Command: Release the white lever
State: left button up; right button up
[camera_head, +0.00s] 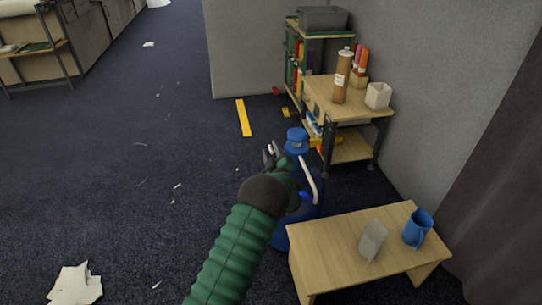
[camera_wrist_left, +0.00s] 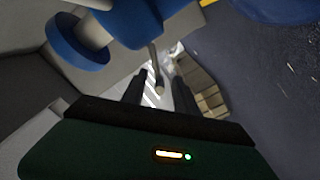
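A blue canister (camera_head: 296,140) with a round cap stands on the floor left of the low wooden table, partly hidden by my left arm. A pale curved bar (camera_head: 309,180) shows on its right side. My left gripper (camera_head: 271,155) is at the canister's upper left side. In the left wrist view, my gripper's two dark fingers (camera_wrist_left: 157,93) are apart. A thin pale lever (camera_wrist_left: 155,72) reaches down from the blue part (camera_wrist_left: 140,18) and its rounded end lies between the fingers, with gaps visible on both sides. My right gripper is out of view.
A wooden cart (camera_head: 350,105) with a brown bottle (camera_head: 342,75) stands behind by the wall. The carpet to the left is mostly clear.

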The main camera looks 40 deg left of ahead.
pick_arm(q)
jog(key=shift+w+a, duration=0.25)
jog(key=shift+c, duration=0.4)
